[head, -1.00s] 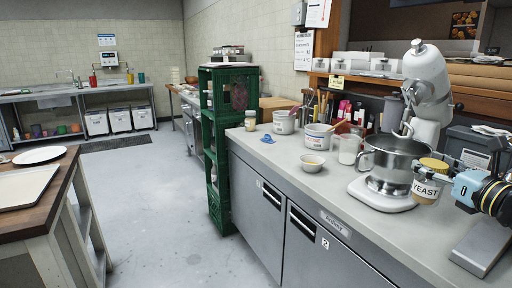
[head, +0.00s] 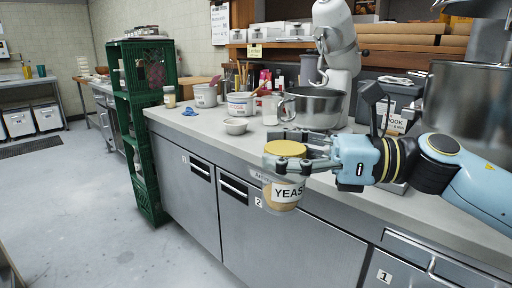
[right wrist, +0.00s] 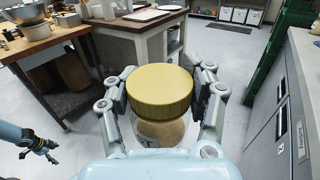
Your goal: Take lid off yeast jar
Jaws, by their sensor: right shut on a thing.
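The yeast jar (head: 284,190) is clear with a "YEAST" label and tan contents, and its yellow lid (head: 284,149) is on it. In the right wrist view the lid (right wrist: 160,90) faces the camera, with a finger on each side of the jar (right wrist: 158,130). My left gripper (right wrist: 48,150) shows small at the lower left of that view, fingers apart and empty, away from the jar. It is not in the head view.
A wooden-topped table (right wrist: 45,42) is across the open floor.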

